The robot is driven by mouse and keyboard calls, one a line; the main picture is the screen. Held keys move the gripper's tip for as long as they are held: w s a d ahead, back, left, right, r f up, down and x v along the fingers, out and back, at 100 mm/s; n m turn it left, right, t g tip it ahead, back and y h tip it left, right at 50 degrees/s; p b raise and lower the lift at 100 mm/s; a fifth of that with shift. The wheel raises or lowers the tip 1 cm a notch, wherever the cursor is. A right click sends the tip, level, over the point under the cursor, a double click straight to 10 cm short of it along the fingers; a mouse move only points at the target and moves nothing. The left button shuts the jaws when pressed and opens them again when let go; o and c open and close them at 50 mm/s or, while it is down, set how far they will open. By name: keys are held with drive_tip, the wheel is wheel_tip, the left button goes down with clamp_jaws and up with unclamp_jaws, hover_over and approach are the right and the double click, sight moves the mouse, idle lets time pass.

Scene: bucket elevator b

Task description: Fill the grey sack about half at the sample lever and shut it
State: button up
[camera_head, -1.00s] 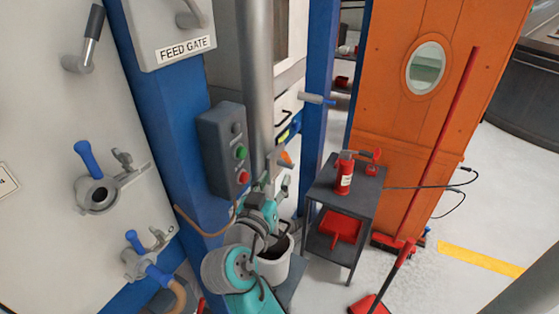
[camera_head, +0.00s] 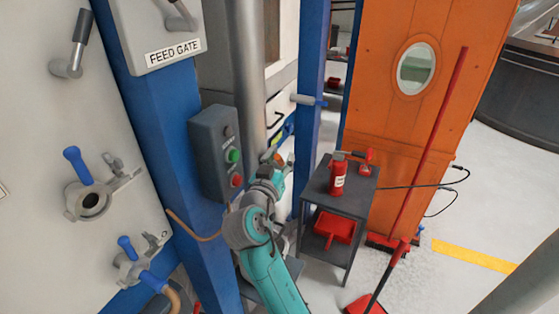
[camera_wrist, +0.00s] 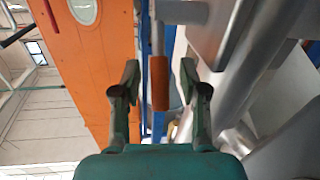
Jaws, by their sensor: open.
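My gripper (camera_head: 277,166) is in front of the machine, right of the grey button box and beside the vertical pipe; it is small and partly hidden by my arm in the head view. In the wrist view my gripper (camera_wrist: 159,78) is open, with a finger on each side. An orange grip (camera_wrist: 159,82), perhaps the sample lever's handle, shows between or just beyond the fingers; contact cannot be told. A small orange piece (camera_head: 279,157) shows near the gripper in the head view. I cannot make out the grey sack in either view.
A grey button box (camera_head: 215,152) and the vertical pipe (camera_head: 246,75) stand close to my arm. A dark side table (camera_head: 350,196) with a red extinguisher (camera_head: 337,177) stands right. An orange door (camera_head: 402,130) and broom (camera_head: 433,140) are beyond.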

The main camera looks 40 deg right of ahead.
clamp_jaws()
drive_tip(key=shift+w+d+r+g+y, duration=0.1)
drive_tip(key=shift+d+r+g+y, duration=0.25)
drive_tip(key=shift+y, duration=0.25)
drive_tip(key=shift+w+d+m+g+y, duration=0.15)
drive_tip(key=shift+d+m+g+y, duration=0.2)
drive_tip(key=shift+y, duration=0.45)
unclamp_jaws()
